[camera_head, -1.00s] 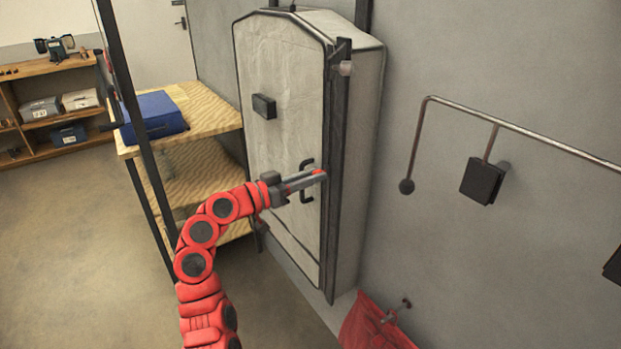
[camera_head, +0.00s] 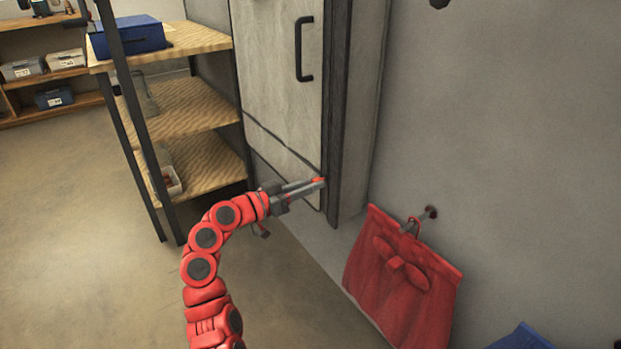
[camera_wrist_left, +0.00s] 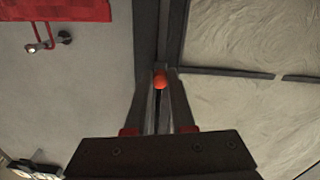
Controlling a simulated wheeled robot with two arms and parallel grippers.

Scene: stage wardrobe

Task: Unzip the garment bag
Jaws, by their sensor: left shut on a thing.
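The garment bag (camera_head: 277,75) is a tall pale grey panelled case against the wall, with a dark strip along its right front edge and a black handle on its front. My left gripper (camera_head: 318,184) is at the lower part of that dark strip. Its fingers are shut on a small orange-red zip pull, which shows between the fingertips in the left wrist view (camera_wrist_left: 160,81). The bag's pale front (camera_wrist_left: 245,40) is also in the wrist view, right of the dark strip. The top of the bag is out of the head view. My right gripper is not in view.
A shelf unit (camera_head: 190,115) with a blue box (camera_head: 130,36) stands left of the bag. A red garment (camera_head: 400,275) hangs from a wall hook right of the bag's foot. A blue thing shows at the lower right. The floor at left is clear.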

